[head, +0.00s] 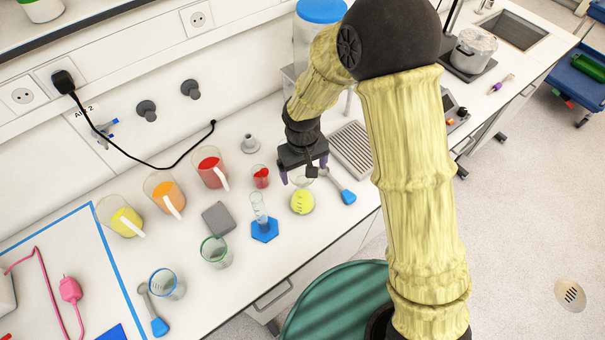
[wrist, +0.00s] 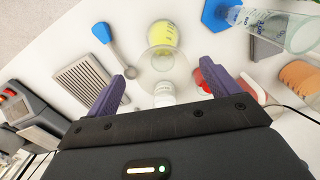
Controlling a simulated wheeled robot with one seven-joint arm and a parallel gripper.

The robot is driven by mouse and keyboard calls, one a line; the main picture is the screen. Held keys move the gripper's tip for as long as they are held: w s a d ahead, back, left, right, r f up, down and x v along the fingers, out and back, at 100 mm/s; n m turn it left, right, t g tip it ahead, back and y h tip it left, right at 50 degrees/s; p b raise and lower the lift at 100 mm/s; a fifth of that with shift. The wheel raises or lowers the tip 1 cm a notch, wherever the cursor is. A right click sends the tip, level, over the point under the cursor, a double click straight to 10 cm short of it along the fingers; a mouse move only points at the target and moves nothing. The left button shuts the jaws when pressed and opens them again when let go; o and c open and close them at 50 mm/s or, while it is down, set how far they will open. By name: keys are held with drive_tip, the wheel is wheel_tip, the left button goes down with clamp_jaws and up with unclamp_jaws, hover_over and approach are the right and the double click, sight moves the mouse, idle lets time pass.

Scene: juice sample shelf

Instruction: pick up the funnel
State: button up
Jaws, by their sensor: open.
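A clear funnel (wrist: 160,66) appears as a wide see-through cone in the wrist view, over a flask with yellow liquid (wrist: 163,33). Its faint outline shows in the head view (head: 303,181) above the yellow flask (head: 302,202). My gripper (head: 304,174) is open, with its purple fingertips (wrist: 174,82) apart on either side of the funnel's near part. I cannot tell whether either finger touches it. A pale round piece shows between the fingers; whether it belongs to the funnel is unclear. My gripper body hides what lies behind it.
A red beaker (head: 261,177) stands close by to the left, with a graduated cylinder (head: 259,208) on a blue base. A blue-handled tool (head: 347,196) lies to the right, near a grey grille (head: 352,148). Several jugs and a grey funnel-shaped piece (head: 250,144) stand farther left.

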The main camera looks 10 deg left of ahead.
sight(303, 173)
drive_tip(key=shift+w+a+f+p, duration=0.15)
drive_tip(key=shift+f+p, duration=0.9)
drive_tip(key=shift+f, duration=1.1)
drive_tip(key=shift+c, duration=0.2)
drive_tip(key=c, duration=1)
